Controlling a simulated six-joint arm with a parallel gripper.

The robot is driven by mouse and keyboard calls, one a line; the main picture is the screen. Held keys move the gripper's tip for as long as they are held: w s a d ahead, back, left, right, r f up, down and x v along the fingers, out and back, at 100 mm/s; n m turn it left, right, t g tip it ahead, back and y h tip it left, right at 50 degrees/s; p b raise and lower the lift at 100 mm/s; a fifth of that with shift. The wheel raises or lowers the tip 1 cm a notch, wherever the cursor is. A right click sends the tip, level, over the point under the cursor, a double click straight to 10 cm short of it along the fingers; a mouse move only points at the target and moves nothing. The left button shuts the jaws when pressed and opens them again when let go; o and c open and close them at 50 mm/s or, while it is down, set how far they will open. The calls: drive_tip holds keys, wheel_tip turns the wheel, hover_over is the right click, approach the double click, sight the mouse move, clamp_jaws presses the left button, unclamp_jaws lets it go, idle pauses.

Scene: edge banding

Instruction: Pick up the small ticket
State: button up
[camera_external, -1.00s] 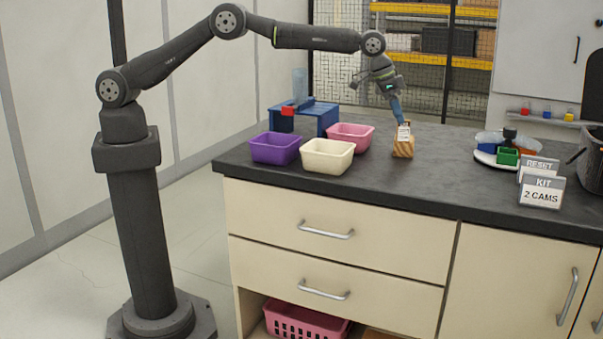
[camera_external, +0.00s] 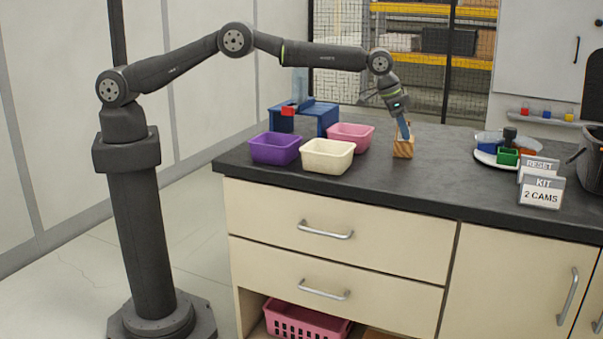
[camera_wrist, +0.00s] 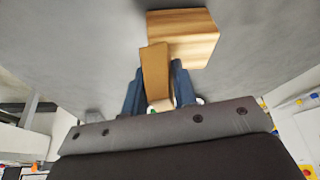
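A small wooden block (camera_external: 403,148) stands on the dark countertop, and it also shows in the wrist view (camera_wrist: 195,38). My gripper (camera_external: 406,133) points down at the block's top, its blue fingers close to it. In the wrist view, a flat tan piece (camera_wrist: 155,72), probably the ticket seen from behind, stands between the two blue fingertips of my gripper (camera_wrist: 157,88). The fingers lie close along both its sides; whether they press on it I cannot tell. The ticket's white face is hidden in the external view.
Purple (camera_external: 275,149), cream (camera_external: 327,157) and pink (camera_external: 350,136) bins stand left of the block, with a blue stand (camera_external: 318,117) behind. To the right are a white plate (camera_external: 484,157) with coloured parts and a KIT sign (camera_external: 542,191). The counter around the block is clear.

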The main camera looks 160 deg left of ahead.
clamp_jaws()
drive_tip(key=shift+r, duration=0.5)
wheel_tip(320, 180, up, 3)
drive_tip(key=shift+r, duration=0.2)
drive_tip(key=w+d+r, duration=0.6)
drive_tip(key=d+r, duration=0.1)
drive_tip(key=d, duration=0.3)
drive_tip(key=s+a+f, duration=0.2)
drive_tip(key=a, duration=0.1)
drive_tip(key=s+a+f, duration=0.2)
drive_tip(key=a, duration=0.1)
drive_tip(key=s+a+f, duration=0.2)
drive_tip(key=a+f, duration=0.1)
drive_tip(key=a, duration=0.1)
drive_tip(key=shift+f, duration=2.05)
